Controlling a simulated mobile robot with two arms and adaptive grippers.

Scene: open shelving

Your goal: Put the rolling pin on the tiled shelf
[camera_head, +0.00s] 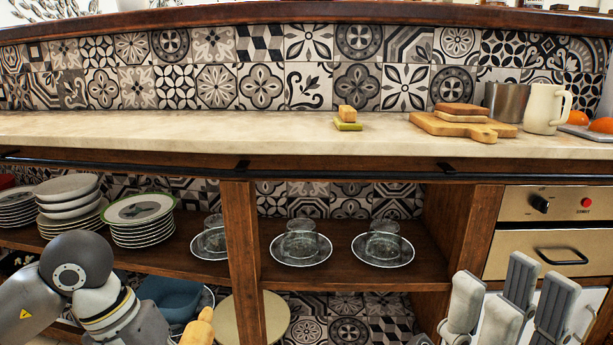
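The rolling pin (199,328) shows only as a light wooden end at the bottom edge, right of my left arm; the rest is cut off. My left arm comes in at lower left, and its gripper is out of frame, so I cannot tell whether it holds the pin. My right gripper (508,296) is at lower right, its grey fingers pointing up and spread, with nothing seen between them. Patterned tiles line the wall behind the pale counter (230,126) and the back of the wooden shelf (343,277) below it.
Stacked plates (142,222) and bowls (68,192) fill the left shelf. Glass cups on saucers (301,246) stand in the middle. A cutting board (462,127), metal pot (506,101) and cream mug (545,108) stand at the counter's right. The counter's left half is clear.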

